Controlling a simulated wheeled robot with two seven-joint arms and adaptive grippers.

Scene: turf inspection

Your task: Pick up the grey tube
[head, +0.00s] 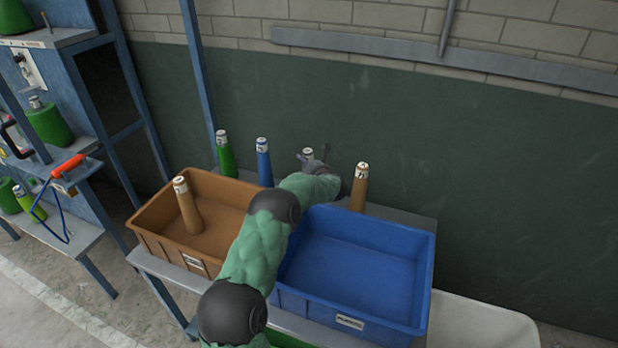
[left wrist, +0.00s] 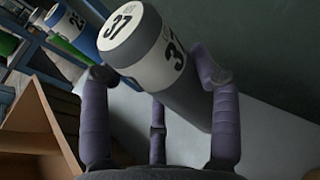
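The grey tube (left wrist: 185,85) has a white cap and band marked 37 and fills the top middle of the left wrist view. In the head view only its pale top (head: 308,151) shows clearly; my gripper and arm hide the rest. My left gripper (head: 316,159) is at the tube behind the bins. In the left wrist view its purple fingers (left wrist: 160,95) are spread, with the tube between them. A gap shows between the left finger and the tube; I cannot tell whether the right finger touches it. My right gripper is not in view.
A blue tube (head: 263,160) and a green tube (head: 226,155) stand to the left, and a brown tube (head: 359,187) to the right. An orange-brown bin (head: 155,240) holds another brown tube (head: 187,207). A blue bin (head: 355,270) is empty. A wall (head: 480,190) stands close behind.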

